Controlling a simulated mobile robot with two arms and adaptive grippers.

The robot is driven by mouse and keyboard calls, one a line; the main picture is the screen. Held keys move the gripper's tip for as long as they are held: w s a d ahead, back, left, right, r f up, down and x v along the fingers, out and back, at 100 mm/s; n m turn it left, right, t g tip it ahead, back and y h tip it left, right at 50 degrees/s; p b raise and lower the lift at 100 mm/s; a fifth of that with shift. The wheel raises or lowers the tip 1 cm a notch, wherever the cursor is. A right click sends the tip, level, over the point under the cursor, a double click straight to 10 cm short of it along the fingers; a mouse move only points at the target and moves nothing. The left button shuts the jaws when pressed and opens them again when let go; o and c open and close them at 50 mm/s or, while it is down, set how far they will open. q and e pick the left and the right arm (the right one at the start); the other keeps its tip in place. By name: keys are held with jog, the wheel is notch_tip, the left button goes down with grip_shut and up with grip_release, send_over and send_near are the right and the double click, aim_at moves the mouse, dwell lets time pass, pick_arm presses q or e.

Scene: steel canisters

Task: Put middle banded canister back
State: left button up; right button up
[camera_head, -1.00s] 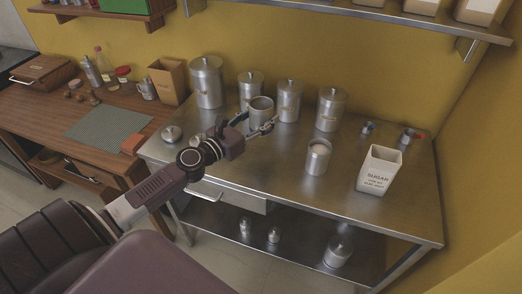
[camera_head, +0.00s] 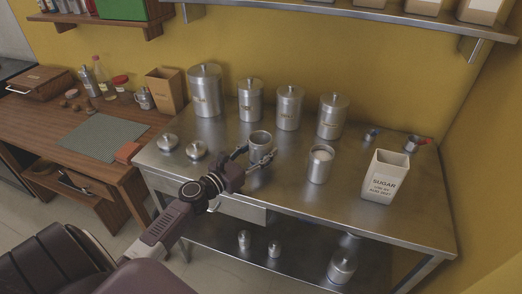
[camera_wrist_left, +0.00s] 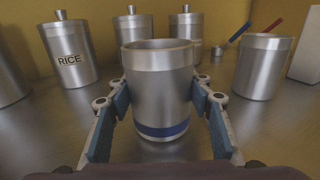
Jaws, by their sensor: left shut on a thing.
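A lidless steel canister with a blue band near its base (camera_wrist_left: 158,85) stands upright between the fingers of my left gripper (camera_head: 257,158). The fingers press on both its sides, and it also shows in the head view (camera_head: 260,141). It is in front of the row of lidded canisters; I cannot tell whether its base touches the steel table (camera_head: 290,192). A second open canister (camera_head: 319,169) with pale contents stands to its right, and its lower part shows no clear band. My right gripper is not in view.
Several lidded canisters stand along the back, including the tall left one (camera_head: 206,92) and the right one (camera_head: 332,119). Two loose lids (camera_head: 168,142) (camera_head: 196,150) lie at the table's left. A sugar box (camera_head: 385,177) stands at right. A shelf (camera_head: 345,14) overhangs the back.

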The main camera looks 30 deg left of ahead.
pick_arm(q)
jog(key=shift+f, duration=0.15)
jog(key=o, duration=1.3)
jog(key=shift+c, duration=0.2)
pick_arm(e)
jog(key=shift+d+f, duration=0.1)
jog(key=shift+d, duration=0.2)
pick_arm(q)
jog(key=shift+r, duration=0.25)
jog(key=s, duration=0.4)
jog(key=s+a, duration=0.1)
jog(key=s, duration=0.6)
jog(key=shift+s+a+f, duration=0.1)
jog(key=shift+s+a, duration=0.25)
jog(key=shift+s, duration=0.05)
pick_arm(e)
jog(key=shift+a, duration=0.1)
